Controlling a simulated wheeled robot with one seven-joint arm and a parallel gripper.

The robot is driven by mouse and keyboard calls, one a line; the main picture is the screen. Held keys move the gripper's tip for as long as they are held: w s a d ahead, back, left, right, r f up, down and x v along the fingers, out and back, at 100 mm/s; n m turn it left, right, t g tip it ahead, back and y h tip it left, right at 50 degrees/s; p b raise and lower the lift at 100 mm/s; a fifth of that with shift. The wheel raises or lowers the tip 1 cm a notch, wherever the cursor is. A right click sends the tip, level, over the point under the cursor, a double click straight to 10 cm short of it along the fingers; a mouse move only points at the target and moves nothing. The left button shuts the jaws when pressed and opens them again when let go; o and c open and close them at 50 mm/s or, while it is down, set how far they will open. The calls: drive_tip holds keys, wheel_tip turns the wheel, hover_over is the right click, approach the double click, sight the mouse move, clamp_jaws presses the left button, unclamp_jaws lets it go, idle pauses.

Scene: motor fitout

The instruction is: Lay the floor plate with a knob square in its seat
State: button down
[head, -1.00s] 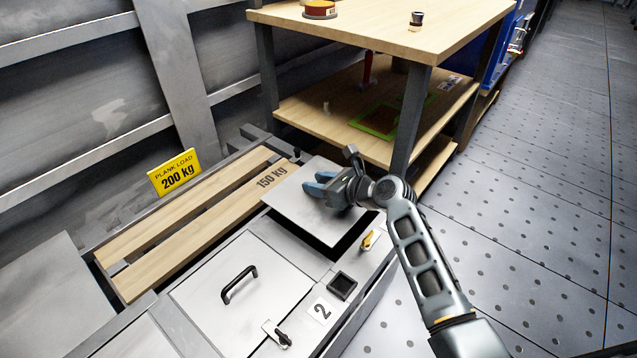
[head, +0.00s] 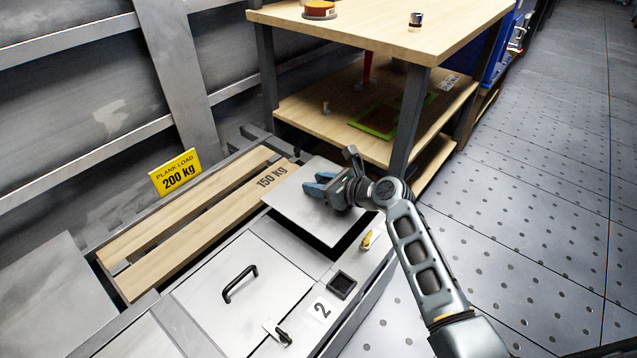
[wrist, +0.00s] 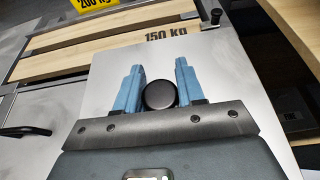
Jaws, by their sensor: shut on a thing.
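The floor plate (head: 310,213) is a flat light-grey metal square. It lies over a dark opening at the right of the deck, and a dark gap shows under its near right edge. In the wrist view the plate (wrist: 215,75) fills the middle, with a round black knob (wrist: 160,95) on it. My gripper (head: 318,187) is over the plate, its blue fingers shut on the knob. In the wrist view my gripper (wrist: 160,85) has one finger on each side of the knob. The seat under the plate is mostly hidden.
A closed hatch with a black handle (head: 240,284) lies left of the plate. Wooden planks (head: 190,230) run behind it, with a yellow load sign (head: 176,173). A wooden workbench (head: 400,30) stands behind.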

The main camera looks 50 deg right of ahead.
drive_tip(key=shift+f+b, duration=0.6)
drive_tip(key=shift+f, duration=1.1)
drive_tip(key=shift+f+b, duration=0.6)
drive_tip(key=shift+f, duration=0.55)
drive_tip(key=shift+p, duration=0.55)
idle(0.9)
drive_tip(key=shift+f, duration=0.7)
idle(1.7)
drive_tip(key=c, duration=0.7)
unclamp_jaws()
drive_tip(key=shift+o, duration=0.2)
drive_tip(key=shift+s+f, duration=0.1)
